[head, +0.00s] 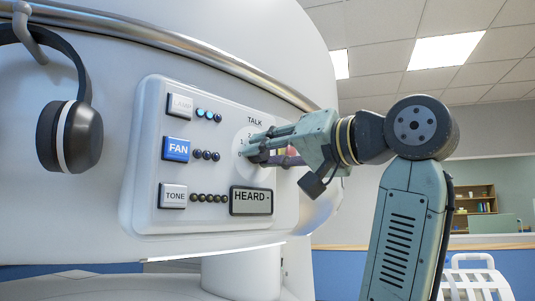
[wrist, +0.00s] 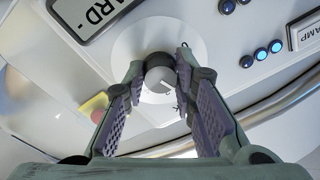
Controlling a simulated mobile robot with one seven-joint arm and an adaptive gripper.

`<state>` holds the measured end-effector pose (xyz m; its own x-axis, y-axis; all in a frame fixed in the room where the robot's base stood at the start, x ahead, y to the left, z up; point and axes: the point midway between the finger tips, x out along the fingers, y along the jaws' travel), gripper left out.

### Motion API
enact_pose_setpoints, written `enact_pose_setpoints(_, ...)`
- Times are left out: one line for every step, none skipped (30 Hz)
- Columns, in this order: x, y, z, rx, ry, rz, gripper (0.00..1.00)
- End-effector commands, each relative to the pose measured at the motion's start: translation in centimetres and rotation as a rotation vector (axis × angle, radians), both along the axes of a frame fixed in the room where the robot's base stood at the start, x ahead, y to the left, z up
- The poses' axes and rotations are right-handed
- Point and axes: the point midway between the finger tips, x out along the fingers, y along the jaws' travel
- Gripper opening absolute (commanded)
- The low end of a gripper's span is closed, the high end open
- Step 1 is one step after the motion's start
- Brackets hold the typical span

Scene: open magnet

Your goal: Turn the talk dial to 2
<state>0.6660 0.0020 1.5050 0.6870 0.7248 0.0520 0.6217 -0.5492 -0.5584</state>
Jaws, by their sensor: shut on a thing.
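The talk dial (wrist: 158,78) is a round knob with a dark rim and a pale face, on a white scale disc (wrist: 125,50) in the wrist view. My gripper (wrist: 159,65) has its two purple-padded fingers on either side of the knob and is shut on it. In the head view my gripper (head: 256,152) reaches the panel from the right. There its fingers hide most of the knob, and the scale disc (head: 244,134) shows under the word TALK. A pale line marks the knob's face, but I cannot tell which number it points to.
The white panel (head: 150,120) carries a LAMP button (head: 180,105) with lit blue lights, a blue FAN button (head: 176,149), a TONE button (head: 172,196) and a HEARD display (head: 251,201). A red and yellow part (wrist: 95,106) is near the dial. Headphones (head: 70,130) hang at left.

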Motion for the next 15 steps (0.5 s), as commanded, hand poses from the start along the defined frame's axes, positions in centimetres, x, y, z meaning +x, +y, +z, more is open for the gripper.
enact_pose_setpoints(0.0, -0.03, 0.06, 0.003, 0.0, -0.001, 0.0)
enact_pose_setpoints(0.0, -0.03, 0.06, 0.003, 0.0, -0.001, 0.0)
enact_pose_setpoints(0.0, -0.02, 0.06, 0.003, 0.001, -0.001, 0.0)
enact_pose_setpoints(0.01, -0.03, 0.07, 0.003, 0.001, -0.001, 0.0)
enact_pose_setpoints(0.01, -0.03, 0.07, 0.003, 0.001, -0.001, 0.0)
enact_pose_setpoints(0.01, -0.03, 0.07, 0.003, 0.0, -0.001, 0.0)
enact_pose_setpoints(0.01, -0.03, 0.07, 0.003, 0.0, -0.001, 0.0)
enact_pose_setpoints(0.01, -0.03, 0.07, 0.003, 0.0, -0.001, 0.0)
enact_pose_setpoints(0.01, -0.03, 0.07, 0.003, 0.0, -0.001, 0.0)
enact_pose_setpoints(0.01, -0.03, 0.07, 0.003, 0.0, -0.001, 0.0)
enact_pose_setpoints(0.01, -0.03, 0.07, 0.003, 0.0, -0.001, 0.25)
enact_pose_setpoints(0.0, -0.02, 0.06, 0.003, 0.0, -0.001, 0.28)
enact_pose_setpoints(0.0, -0.02, 0.06, 0.003, 0.0, -0.001, 0.3)
enact_pose_setpoints(0.01, -0.03, 0.05, 0.003, 0.0, -0.001, 0.32)
enact_pose_setpoints(0.0, -0.02, 0.05, 0.001, 0.0, -0.001, 0.35)
